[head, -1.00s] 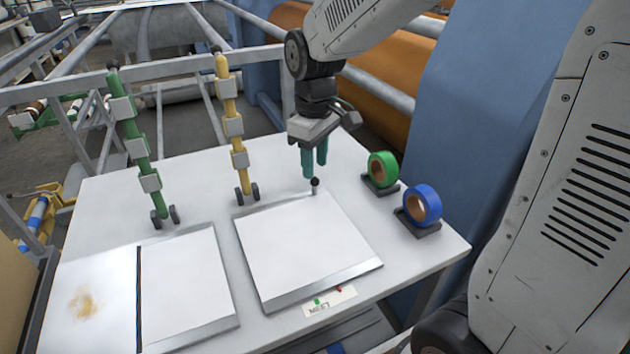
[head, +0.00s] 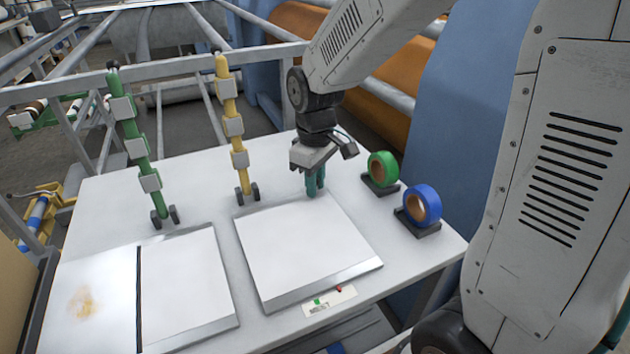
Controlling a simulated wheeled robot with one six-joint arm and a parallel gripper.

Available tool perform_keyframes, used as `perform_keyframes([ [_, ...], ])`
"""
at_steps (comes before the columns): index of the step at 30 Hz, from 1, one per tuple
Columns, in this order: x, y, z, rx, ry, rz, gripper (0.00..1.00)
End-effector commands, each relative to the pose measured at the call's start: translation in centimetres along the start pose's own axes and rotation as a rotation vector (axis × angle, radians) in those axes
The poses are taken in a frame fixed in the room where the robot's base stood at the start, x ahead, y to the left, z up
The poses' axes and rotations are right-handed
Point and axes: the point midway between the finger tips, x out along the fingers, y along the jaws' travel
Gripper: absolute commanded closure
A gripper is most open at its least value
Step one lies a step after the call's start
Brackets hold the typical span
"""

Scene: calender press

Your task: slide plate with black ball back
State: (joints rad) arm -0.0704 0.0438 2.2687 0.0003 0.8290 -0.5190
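The plate (head: 300,245) is a white square sheet with a grey metal strip along its front edge, lying on the white table. Its black ball stood on a short post at its back edge; now my gripper's fingers hide it. My gripper (head: 315,193) points down at the plate's back edge, its two teal fingers close together around the ball's place. They look shut on it, though the contact itself is hidden.
Yellow (head: 234,130) and green (head: 137,148) upright rods stand behind the plates. Green (head: 383,167) and blue (head: 423,205) tape rolls stand close on the right. A small label (head: 330,302) lies in front.

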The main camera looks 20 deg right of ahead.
Motion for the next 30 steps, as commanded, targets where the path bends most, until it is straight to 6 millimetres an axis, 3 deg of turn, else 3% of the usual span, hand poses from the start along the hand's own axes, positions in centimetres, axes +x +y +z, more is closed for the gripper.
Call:
perform_keyframes([
  [11,0.0,1.3,0.9,0.003,-0.001,0.002,1.0],
  [12,0.0,1.4,0.9,0.003,-0.002,0.002,0.73],
  [14,0.0,1.4,0.9,0.003,-0.001,0.002,0.62],
  [23,-0.2,1.0,0.7,-0.002,0.0,0.001,0.62],
  [30,-3.7,1.2,0.7,0.001,0.004,0.004,0.62],
])
